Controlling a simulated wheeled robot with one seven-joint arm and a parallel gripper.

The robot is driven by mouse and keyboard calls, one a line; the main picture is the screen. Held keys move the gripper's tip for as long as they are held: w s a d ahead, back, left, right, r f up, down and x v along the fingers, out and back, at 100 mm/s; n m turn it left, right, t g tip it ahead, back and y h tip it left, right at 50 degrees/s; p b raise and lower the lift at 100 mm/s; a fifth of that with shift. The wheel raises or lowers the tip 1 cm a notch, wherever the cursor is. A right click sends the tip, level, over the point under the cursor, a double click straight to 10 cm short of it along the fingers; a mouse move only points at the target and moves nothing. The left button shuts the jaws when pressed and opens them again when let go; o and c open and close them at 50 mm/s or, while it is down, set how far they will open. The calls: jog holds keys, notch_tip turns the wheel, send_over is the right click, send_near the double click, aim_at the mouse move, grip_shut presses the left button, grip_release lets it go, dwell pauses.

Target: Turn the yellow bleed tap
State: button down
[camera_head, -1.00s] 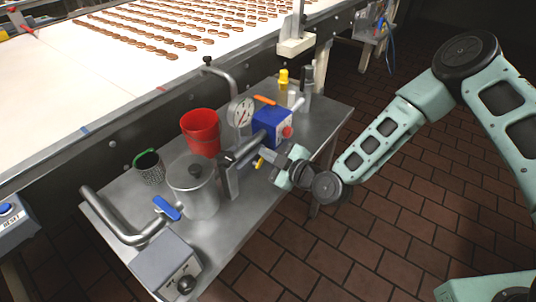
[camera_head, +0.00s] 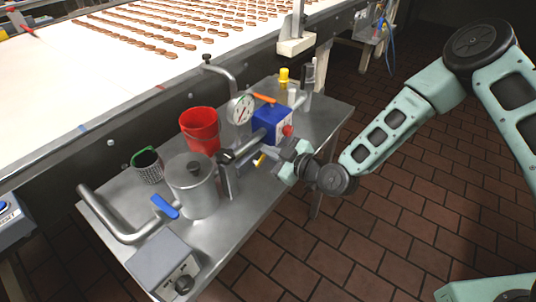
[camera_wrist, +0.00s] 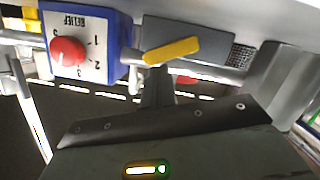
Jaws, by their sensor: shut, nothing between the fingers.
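The yellow bleed tap (camera_head: 259,159) sits on the pipework at the front side of the bench, below the blue relief box. In the wrist view its yellow lever (camera_wrist: 172,50) lies nearly level, its right end slightly higher, in front of a grey fitting. My gripper (camera_head: 275,157) is shut and empty, just right of the tap in the head view. In the wrist view my gripper (camera_wrist: 158,92) points up toward the lever from below. I cannot tell whether it touches the lever.
The blue relief box (camera_head: 271,123) with its red knob (camera_wrist: 68,50) stands close by. A pressure gauge (camera_head: 241,109), red bucket (camera_head: 201,130), steel pot (camera_head: 192,184) and blue-handled valve (camera_head: 165,206) crowd the bench. The floor in front (camera_head: 390,240) is clear.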

jog(key=m+b, duration=0.1)
jog(key=w+f+m+b, duration=0.1)
jog(key=shift+d+f+m+g+y, duration=0.1)
jog(key=shift+d+m+g+y, duration=0.2)
jog(key=shift+d+m+g, duration=0.1)
jog(key=shift+f+b, duration=0.1)
jog(key=shift+b, duration=0.3)
jog(key=shift+w+d, duration=0.1)
